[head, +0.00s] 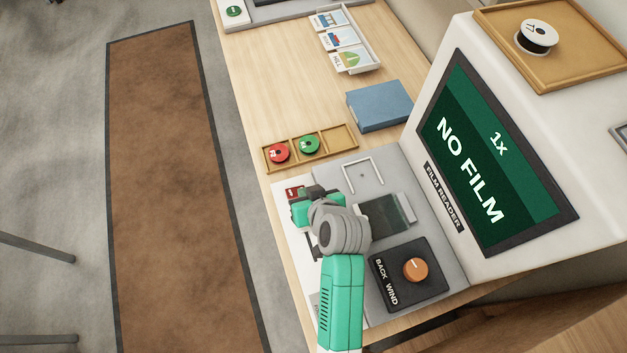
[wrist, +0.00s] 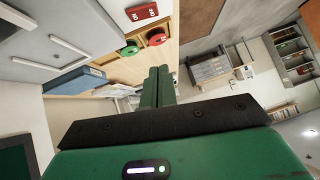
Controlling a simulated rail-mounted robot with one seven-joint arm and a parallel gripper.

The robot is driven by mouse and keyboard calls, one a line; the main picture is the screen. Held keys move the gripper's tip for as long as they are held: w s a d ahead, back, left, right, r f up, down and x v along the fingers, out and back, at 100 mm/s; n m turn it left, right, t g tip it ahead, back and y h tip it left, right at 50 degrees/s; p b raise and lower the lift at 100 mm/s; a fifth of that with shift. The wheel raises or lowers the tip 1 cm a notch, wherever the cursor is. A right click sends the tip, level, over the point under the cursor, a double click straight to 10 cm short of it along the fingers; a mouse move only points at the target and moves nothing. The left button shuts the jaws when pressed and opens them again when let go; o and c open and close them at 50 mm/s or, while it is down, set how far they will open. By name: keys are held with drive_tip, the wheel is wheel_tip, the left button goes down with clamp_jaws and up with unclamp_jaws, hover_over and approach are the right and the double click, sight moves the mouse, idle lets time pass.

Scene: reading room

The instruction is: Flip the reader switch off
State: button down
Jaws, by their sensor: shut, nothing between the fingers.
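The film reader (head: 470,35) is a white machine at the right of the head view. Its lit green screen (head: 500,150) reads "NO FILM" and "1x". A small red switch plate (head: 292,191) lies at the left edge of the reader's base, partly hidden by my gripper (head: 303,209). The red switch also shows at the top of the wrist view (wrist: 142,12), with small white marks; its lever position is too small to tell. My gripper in the wrist view (wrist: 158,76) has its green fingers together and empty, apart from the switch in the picture.
A black panel (head: 385,285) with an orange knob (head: 415,269) is right of my arm. A wooden tray (head: 329,142) with red and green reels, a blue box (head: 380,105) and a card rack (head: 358,66) stand farther back. Bare table lies between them.

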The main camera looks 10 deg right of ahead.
drive_tip(key=shift+s+d+f, duration=0.15)
drive_tip(key=shift+d+f, duration=0.05)
drive_tip(key=shift+f, duration=0.65)
drive_tip(key=b, duration=0.2)
approach(290, 188)
drive_tip(key=w, duration=0.3)
drive_tip(key=shift+w+a+r, duration=0.25)
drive_tip(key=shift+w+a, duration=0.05)
drive_tip(key=f, duration=0.1)
drive_tip(key=f+b, duration=0.1)
drive_tip(key=f, duration=0.1)
drive_tip(key=shift+w+a+f, duration=0.2)
drive_tip(key=shift+a+f, duration=0.05)
drive_tip(key=shift+a, duration=0.1)
drive_tip(key=shift+a+f, duration=0.1)
drive_tip(key=shift+f, duration=0.3)
